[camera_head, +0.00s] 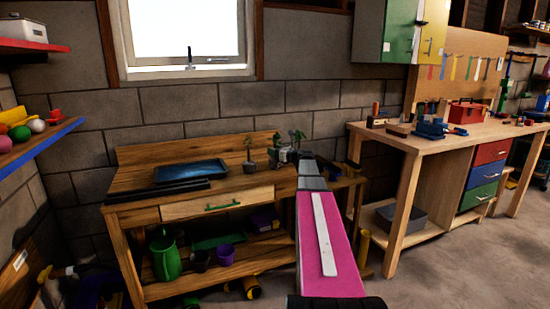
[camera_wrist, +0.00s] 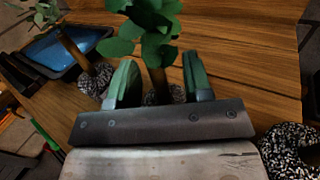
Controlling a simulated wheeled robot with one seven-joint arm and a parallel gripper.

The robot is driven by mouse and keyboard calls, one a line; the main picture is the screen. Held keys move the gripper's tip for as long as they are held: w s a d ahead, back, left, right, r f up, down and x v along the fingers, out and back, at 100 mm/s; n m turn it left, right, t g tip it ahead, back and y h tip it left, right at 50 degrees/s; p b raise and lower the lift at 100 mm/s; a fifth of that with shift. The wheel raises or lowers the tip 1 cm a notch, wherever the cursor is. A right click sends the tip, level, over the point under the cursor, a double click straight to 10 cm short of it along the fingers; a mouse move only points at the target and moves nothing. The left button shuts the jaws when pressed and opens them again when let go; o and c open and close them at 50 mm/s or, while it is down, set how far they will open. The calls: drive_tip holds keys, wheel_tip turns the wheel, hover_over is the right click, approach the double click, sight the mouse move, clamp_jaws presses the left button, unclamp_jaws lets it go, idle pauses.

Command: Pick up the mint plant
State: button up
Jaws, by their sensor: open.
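In the wrist view a leafy green plant (camera_wrist: 150,28) with a brown stem stands between the fingers of my gripper (camera_wrist: 160,75). It may be the mint plant, but I see no label. The fingers are open, one on each side of the stem, with gaps visible. Its speckled pot (camera_wrist: 176,93) is mostly hidden behind my gripper. A second plant (camera_wrist: 72,48) in a speckled pot stands to the left. In the head view small plants (camera_head: 249,160) stand on the wooden bench (camera_head: 130,179), and my arm hides part of that area.
A blue tray (camera_head: 190,171) lies left of the plants; it also shows in the wrist view (camera_wrist: 64,46). Another speckled round object (camera_wrist: 290,152) is close to my gripper at lower right. A workbench (camera_head: 400,140) with tools stands to the right.

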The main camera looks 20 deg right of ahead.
clamp_jaws()
drive_tip(key=shift+r, duration=0.1)
